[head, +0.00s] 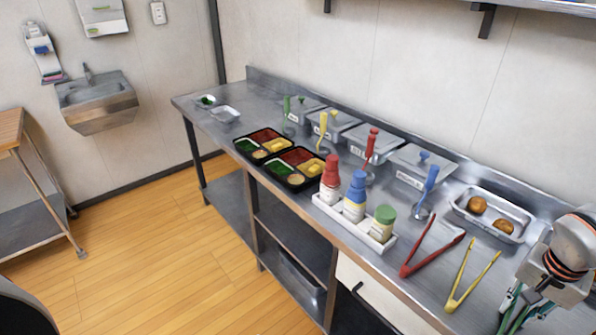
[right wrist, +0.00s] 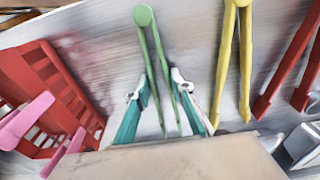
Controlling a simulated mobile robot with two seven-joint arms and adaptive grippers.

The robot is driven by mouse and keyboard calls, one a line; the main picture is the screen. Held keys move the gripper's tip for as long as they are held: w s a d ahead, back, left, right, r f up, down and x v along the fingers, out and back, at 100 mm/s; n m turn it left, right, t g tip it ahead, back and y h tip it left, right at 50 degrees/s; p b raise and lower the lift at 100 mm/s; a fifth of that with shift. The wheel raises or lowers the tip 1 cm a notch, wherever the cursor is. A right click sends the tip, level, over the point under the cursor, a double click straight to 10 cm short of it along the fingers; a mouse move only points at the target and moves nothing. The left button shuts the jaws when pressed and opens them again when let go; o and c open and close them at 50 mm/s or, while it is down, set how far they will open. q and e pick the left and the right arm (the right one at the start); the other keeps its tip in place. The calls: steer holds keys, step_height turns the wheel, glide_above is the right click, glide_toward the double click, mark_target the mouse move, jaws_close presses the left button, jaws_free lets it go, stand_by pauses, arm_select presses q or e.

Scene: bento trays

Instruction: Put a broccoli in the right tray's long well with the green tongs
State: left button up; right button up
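The green tongs (right wrist: 151,52) lie on the steel counter in the right wrist view, hinge end away from me. My right gripper (right wrist: 160,80) is open, with its teal fingers on either side of the tongs' arms; no firm grip shows. In the head view my right gripper (head: 525,305) is low at the right edge and partly hides the tongs. The right tray (head: 270,182) is black, with green, red, yellow and tan areas, behind the bottle rack; I cannot tell which well is long. The left tray (head: 241,153) stands beside it. I cannot clearly identify a broccoli. My left gripper is out of view.
Yellow tongs (head: 469,281) and red tongs (head: 420,258) lie left of my right gripper. A white rack (head: 340,222) of bottles stands near the front edge. Lidded pans (head: 421,165) and an open pan (head: 511,209) with brown food line the back. A red basket (right wrist: 60,85) and pink tongs (right wrist: 30,120) are close by.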

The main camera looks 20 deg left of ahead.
step_height(320, 180, up, 4)
steer(key=p, duration=0.2)
steer(key=shift+f+p, duration=0.25)
steer(key=shift+p, duration=0.1)
step_height(320, 180, up, 2)
steer(key=shift+r+p, duration=0.1)
steer(key=shift+p, duration=0.95)
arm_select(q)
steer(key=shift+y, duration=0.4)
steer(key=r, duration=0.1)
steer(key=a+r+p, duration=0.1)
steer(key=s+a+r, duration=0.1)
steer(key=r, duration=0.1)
arm_select(e)
step_height(320, 180, up, 6)
steer(key=shift+f, duration=0.2)
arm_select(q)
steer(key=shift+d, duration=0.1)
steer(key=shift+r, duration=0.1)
